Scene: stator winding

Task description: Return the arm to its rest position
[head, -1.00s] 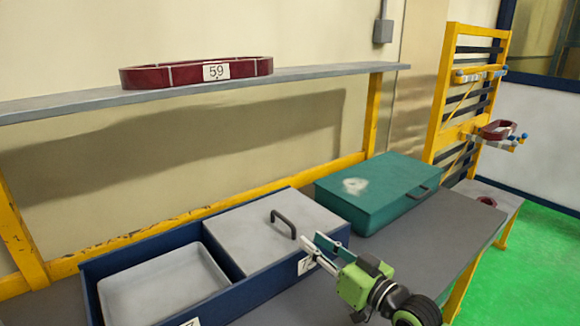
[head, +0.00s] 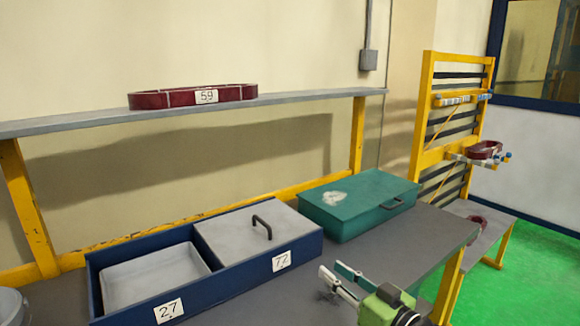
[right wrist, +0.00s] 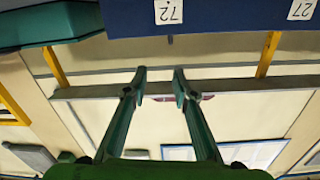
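My right gripper (head: 345,278) is in the lower middle of the head view, over the front part of the grey workbench. Its two fingers are apart with nothing between them. In the right wrist view the gripper (right wrist: 159,80) also shows open and empty, with its fingertips in front of the distant shelf. The right wrist picture is upside down. My left gripper is not in the head view.
A blue two-part tray (head: 232,284) has a grey lid (head: 240,225) over its 72 side. A green case (head: 350,225) stands to its right. A dark red ring (head: 180,97) lies on the shelf (head: 290,97). A yellow rack (head: 425,110) stands at right.

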